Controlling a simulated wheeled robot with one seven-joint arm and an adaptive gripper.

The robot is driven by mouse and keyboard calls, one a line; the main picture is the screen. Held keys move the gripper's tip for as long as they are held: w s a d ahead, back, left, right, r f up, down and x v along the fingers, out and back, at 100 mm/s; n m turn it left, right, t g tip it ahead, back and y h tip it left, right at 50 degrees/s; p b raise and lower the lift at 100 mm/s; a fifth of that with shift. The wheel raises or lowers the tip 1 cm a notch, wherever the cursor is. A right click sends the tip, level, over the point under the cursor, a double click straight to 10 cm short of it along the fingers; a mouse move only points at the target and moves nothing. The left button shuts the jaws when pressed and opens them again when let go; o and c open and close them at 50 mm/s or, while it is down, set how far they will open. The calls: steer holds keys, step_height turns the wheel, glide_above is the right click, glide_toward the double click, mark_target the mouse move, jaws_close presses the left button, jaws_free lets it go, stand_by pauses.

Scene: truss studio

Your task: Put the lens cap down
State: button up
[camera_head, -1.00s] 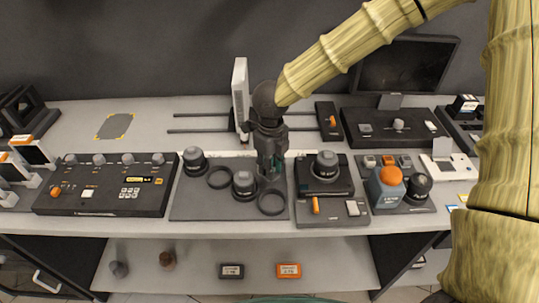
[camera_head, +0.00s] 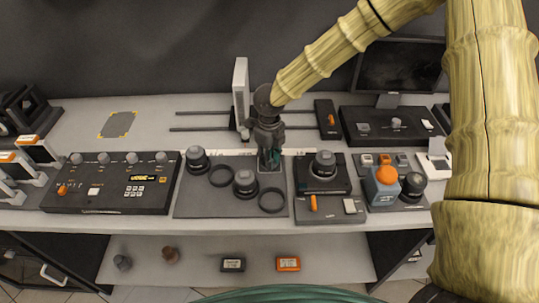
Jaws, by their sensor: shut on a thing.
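My gripper (camera_head: 269,161) points down over the back right part of a dark grey mat (camera_head: 190,207). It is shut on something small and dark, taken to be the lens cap. My fingers and wrist hide most of it, so its shape and its gap to the mat cannot be told. Two dark lenses, one at the back left (camera_head: 198,159) and one in the middle (camera_head: 245,183), stand on the mat.
A control panel (camera_head: 110,190) with knobs is left of the mat. A dark unit with a lens (camera_head: 322,165) and a device with an orange dome (camera_head: 386,176) are to the right. An upright white panel (camera_head: 240,92) stands behind my gripper. A yellow-cornered patch (camera_head: 117,125) is bare.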

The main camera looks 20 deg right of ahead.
steer(key=o, duration=0.8)
steer(key=shift+f, duration=0.1)
steer(key=shift+c, duration=0.2)
step_height(320, 180, up, 12)
steer(key=b, duration=0.2)
stand_by(0.4)
